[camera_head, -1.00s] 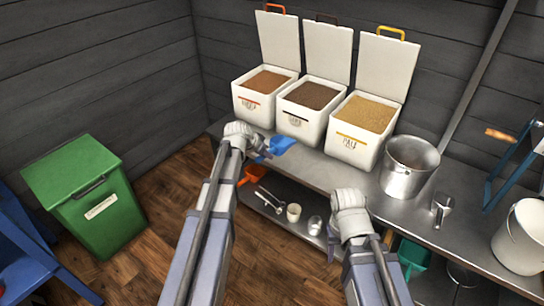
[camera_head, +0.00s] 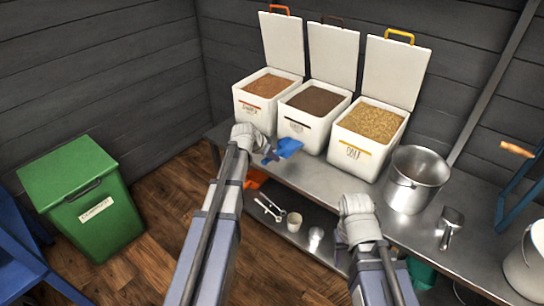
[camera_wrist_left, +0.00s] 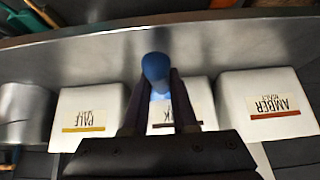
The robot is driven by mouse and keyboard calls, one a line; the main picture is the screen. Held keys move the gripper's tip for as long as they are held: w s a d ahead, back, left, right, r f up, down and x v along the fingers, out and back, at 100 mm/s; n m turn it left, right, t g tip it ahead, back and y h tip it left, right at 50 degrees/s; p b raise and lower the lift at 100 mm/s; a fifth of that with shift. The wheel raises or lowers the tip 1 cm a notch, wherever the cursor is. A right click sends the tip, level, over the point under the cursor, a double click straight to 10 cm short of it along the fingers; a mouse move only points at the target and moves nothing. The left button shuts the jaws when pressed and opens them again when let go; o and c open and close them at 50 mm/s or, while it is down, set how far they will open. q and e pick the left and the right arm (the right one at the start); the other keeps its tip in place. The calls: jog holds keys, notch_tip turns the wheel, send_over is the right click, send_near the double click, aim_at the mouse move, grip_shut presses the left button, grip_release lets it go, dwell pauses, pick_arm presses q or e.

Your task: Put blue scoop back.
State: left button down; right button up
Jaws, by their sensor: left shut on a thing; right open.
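The blue scoop (camera_head: 287,147) is held in my left gripper (camera_head: 266,152), just above the steel bench in front of the amber and middle malt bins. In the left wrist view the end of its blue handle (camera_wrist_left: 155,68) shows between the two shut fingers. My right gripper (camera_head: 354,206) is over the front edge of the bench, holding nothing that I can see; its fingers are mostly hidden behind the wrist.
White lidded bins stand open on the bench: amber (camera_head: 258,115), a dark malt (camera_head: 305,128) and pale (camera_head: 358,152). A steel pot (camera_head: 412,185) and metal scoop (camera_head: 447,235) are to the right.

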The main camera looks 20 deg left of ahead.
aim_at(264, 161)
pick_arm(q)
notch_tip(264, 161, down, 6)
jog(key=b, duration=0.5)
jog(key=shift+r, duration=0.25)
jog(key=c, duration=0.6)
grip_release()
jog(key=shift+s+r, duration=0.1)
jog(key=shift+r, duration=0.05)
jog(key=p+v, duration=0.6)
jog(key=v, duration=0.1)
jog(key=shift+s+r+p, duration=0.2)
jog(key=shift+r+p, duration=0.05)
jog(key=shift+p, duration=0.05)
